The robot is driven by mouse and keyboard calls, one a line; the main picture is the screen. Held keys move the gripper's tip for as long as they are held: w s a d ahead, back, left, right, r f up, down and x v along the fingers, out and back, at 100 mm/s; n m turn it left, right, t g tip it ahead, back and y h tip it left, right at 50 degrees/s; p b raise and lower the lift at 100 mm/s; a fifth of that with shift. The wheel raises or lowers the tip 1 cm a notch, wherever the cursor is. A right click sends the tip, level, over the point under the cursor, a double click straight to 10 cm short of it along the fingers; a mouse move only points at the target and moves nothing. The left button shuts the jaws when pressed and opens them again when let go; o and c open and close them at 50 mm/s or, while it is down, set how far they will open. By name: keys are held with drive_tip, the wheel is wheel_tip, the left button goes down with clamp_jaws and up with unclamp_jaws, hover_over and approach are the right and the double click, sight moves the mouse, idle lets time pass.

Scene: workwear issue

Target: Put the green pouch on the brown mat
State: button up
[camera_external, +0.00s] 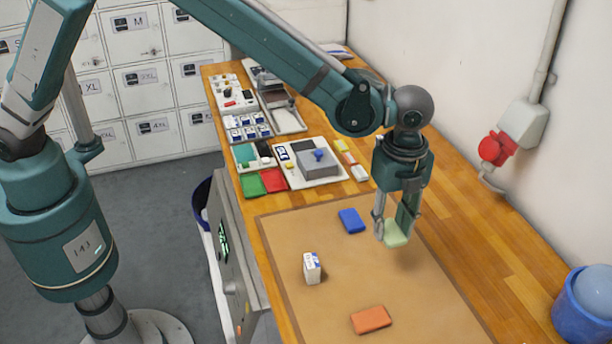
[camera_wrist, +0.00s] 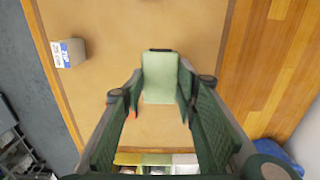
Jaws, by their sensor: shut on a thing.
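The green pouch (camera_external: 397,240) is pale green and hangs between the fingers of my gripper (camera_external: 391,229) in the external view. It also shows in the wrist view (camera_wrist: 159,76), flat side towards the camera, with a finger on each side. My gripper is shut on it. The brown mat (camera_external: 290,236) covers much of the bench. The pouch appears to be over the mat's right part, with a soft shadow below it. The exact gap to the mat is hard to tell. The mat also fills much of the wrist view (camera_wrist: 105,30).
A blue pouch (camera_external: 351,221), a small white box (camera_external: 312,268) and an orange pouch (camera_external: 371,320) sit on the mat. A white tray (camera_external: 327,177) with a grey block and other goods stand behind it. A blue bin (camera_external: 586,305) is at right. Bare mat lies between the objects.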

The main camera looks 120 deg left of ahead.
hover_over(384, 265)
drive_tip(key=shift+f, duration=3.1)
drive_tip(key=shift+f, duration=0.1)
drive_tip(key=shift+f+p, duration=0.3)
drive_tip(key=shift+f, duration=1.5)
drive_tip(key=shift+f, duration=0.2)
drive_tip(key=o, duration=0.9)
drive_tip(key=shift+r, duration=0.1)
drive_tip(key=shift+r, duration=0.2)
wheel_tip(384, 265, up, 12)
drive_tip(key=shift+f+b, duration=0.1)
drive_tip(key=shift+b, duration=0.2)
